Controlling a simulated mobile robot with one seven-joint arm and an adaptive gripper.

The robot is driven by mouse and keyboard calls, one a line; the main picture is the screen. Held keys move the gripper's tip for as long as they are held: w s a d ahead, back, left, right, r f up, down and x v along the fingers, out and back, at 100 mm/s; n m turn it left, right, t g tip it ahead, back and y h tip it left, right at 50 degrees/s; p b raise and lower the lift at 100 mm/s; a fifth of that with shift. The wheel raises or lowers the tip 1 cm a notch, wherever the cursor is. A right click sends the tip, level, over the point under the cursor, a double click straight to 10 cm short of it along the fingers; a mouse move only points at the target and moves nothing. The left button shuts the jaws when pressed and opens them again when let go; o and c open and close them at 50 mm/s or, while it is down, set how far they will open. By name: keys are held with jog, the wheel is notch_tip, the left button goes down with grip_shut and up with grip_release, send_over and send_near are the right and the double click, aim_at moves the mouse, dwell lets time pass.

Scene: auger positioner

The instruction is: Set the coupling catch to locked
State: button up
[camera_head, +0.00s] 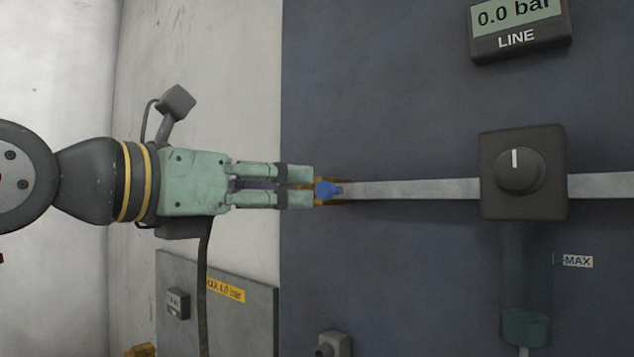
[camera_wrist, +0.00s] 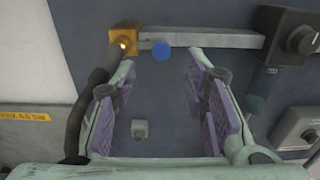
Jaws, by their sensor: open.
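A small blue part (camera_head: 328,189), likely the coupling catch, sits at the left end of a grey bar. It has a rounded head with a narrower end pointing right along the bar. In the wrist view it is a blue disc (camera_wrist: 161,51) on the bar, right of an orange block (camera_wrist: 124,38). My gripper (camera_head: 312,187) comes in from the left, fingertips close to the blue part. In the wrist view my open gripper (camera_wrist: 161,66) has the disc between and slightly beyond its fingertips. I cannot tell whether they touch. No lock marking is readable.
The grey bar (camera_head: 420,188) runs right to a black box with a round knob (camera_head: 523,170). A LINE display (camera_head: 518,25) reads 0.0 bar above. A MAX label (camera_head: 578,261) is beside a clear tube. A dark hose (camera_wrist: 90,100) hangs from the orange block.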

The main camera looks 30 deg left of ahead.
aim_at(321, 188)
jog(key=w, duration=0.2)
jog(key=w+p, duration=0.1)
jog(key=w, duration=0.1)
jog(key=w+d, duration=0.1)
jog(key=w, duration=0.2)
jog(key=shift+p, duration=0.3)
jog(key=shift+c, duration=0.5)
grip_shut()
